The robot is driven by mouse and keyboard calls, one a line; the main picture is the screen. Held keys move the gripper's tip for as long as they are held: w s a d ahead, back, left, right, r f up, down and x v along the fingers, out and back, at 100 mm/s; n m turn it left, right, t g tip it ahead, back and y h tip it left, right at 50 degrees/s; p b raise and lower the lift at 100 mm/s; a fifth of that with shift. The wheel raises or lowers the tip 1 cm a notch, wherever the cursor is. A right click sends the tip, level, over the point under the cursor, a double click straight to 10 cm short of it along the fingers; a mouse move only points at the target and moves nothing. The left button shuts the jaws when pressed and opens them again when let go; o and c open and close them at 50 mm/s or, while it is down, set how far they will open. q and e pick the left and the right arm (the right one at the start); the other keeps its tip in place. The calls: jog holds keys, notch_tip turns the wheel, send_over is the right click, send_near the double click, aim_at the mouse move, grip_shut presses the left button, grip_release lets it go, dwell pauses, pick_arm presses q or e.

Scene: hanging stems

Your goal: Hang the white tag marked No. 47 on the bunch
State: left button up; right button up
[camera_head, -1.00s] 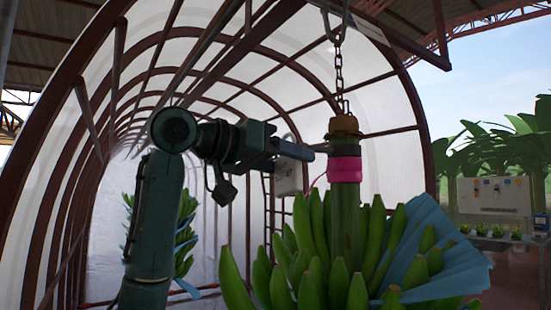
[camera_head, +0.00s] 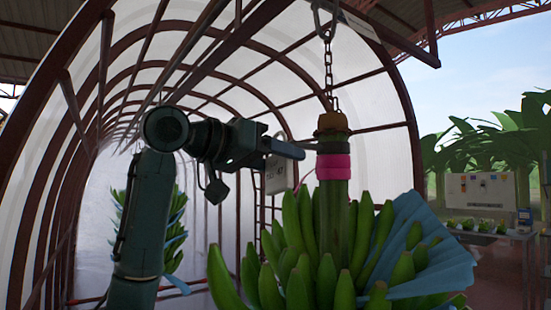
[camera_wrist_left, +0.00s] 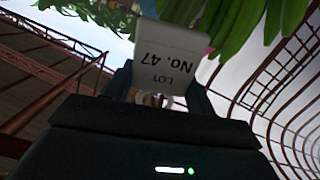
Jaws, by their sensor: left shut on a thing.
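The white tag (camera_head: 276,175) hangs below my left gripper (camera_head: 292,149) in the head view. In the left wrist view the tag (camera_wrist_left: 172,58) reads "LOT No. 47", upside down, and sits between the fingers of my left gripper (camera_wrist_left: 158,88), which is shut on it. The green banana bunch (camera_head: 320,265) hangs by its thick stem (camera_head: 333,210). A pink band (camera_head: 333,167) circles the stem, with a thin pink loop at its left. The gripper tip is just left of the stem, near the band's height; contact cannot be told. My right gripper is not in view.
A chain (camera_head: 330,75) holds the stem from above. Blue sheeting (camera_head: 425,245) lies among the bananas at right. Another bunch (camera_head: 165,235) hangs behind my left arm inside the arched frame. A board (camera_head: 480,190) and a table stand at far right.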

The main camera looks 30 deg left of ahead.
pick_arm(q)
jog(key=shift+w+d+p, duration=0.25)
jog(key=shift+w+p, duration=0.05)
jog(key=shift+w, duration=0.2)
jog(key=shift+w, duration=0.1)
dwell(0.3)
jog(key=shift+w+d+p, duration=0.15)
jog(key=shift+w+p, duration=0.2)
jog(key=shift+p, duration=0.05)
dwell(0.9)
jog(key=shift+r+p+x, duration=0.2)
jog(key=shift+p+x, duration=0.45)
jog(key=shift+x, duration=0.4)
jog(key=shift+r+p+x, duration=0.15)
jog(key=shift+p+x, duration=0.5)
jog(key=shift+x, duration=0.4)
dwell(1.1)
jog(key=shift+d+f, duration=0.2)
jog(key=shift+f, duration=0.15)
dwell(0.4)
dwell(0.3)
jog(key=o, duration=1.2)
